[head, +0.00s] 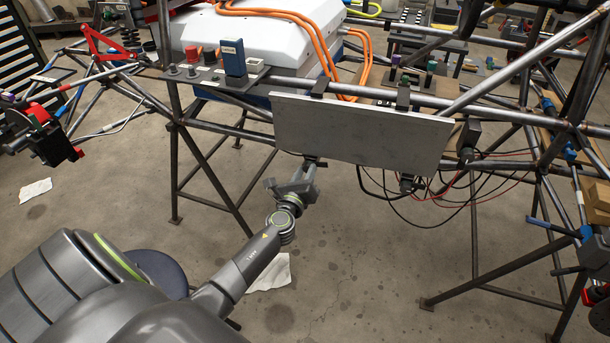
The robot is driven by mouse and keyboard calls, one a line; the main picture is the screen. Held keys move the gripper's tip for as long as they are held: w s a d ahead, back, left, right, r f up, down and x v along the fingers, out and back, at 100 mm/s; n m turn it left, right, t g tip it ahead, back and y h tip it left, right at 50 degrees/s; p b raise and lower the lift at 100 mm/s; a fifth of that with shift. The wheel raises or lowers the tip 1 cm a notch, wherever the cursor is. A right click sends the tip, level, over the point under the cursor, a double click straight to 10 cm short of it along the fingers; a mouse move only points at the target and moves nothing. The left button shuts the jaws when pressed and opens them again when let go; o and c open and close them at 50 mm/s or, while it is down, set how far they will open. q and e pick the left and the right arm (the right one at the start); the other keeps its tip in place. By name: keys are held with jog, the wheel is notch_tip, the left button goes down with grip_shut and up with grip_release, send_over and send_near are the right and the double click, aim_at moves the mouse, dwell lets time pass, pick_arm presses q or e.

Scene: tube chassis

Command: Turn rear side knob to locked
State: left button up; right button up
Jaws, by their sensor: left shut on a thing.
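My left gripper (312,165) reaches up to the lower edge of a flat grey plate (362,130) on the tube chassis (215,132). It is shut on a small dark part at that edge, left of the plate's middle. I take this part for the rear side knob, but the fingers and plate hide most of it. Its turn position cannot be read. My right gripper is not in view.
A white box (285,35) with orange cables (318,55) sits behind the plate. A blue block (234,58) and a red knob (194,54) stand on a bracket to its left. Loose black and red wires (440,205) hang right of my gripper. The floor below is mostly open.

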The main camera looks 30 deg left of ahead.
pick_arm(q)
jog(key=n+b, duration=0.1)
jog(key=n, duration=0.2)
jog(key=n+b, duration=0.2)
jog(key=n, duration=0.1)
jog(key=n+b, duration=0.1)
jog(key=n, duration=0.3)
jog(key=shift+a+f+b, duration=0.1)
jog(key=shift+f+b, duration=0.25)
jog(key=shift+b, duration=0.05)
jog(key=n+b, duration=0.1)
jog(key=n, duration=0.1)
jog(key=shift+n, duration=0.3)
jog(key=shift+n+b, duration=0.95)
jog(key=shift+n, duration=0.75)
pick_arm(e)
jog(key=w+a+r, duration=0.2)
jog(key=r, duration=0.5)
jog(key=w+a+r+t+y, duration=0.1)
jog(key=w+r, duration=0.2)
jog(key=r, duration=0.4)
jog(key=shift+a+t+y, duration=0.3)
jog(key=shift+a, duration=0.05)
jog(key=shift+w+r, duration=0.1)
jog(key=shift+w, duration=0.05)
pick_arm(q)
jog(key=o, duration=1)
jog(key=shift+c, duration=0.2)
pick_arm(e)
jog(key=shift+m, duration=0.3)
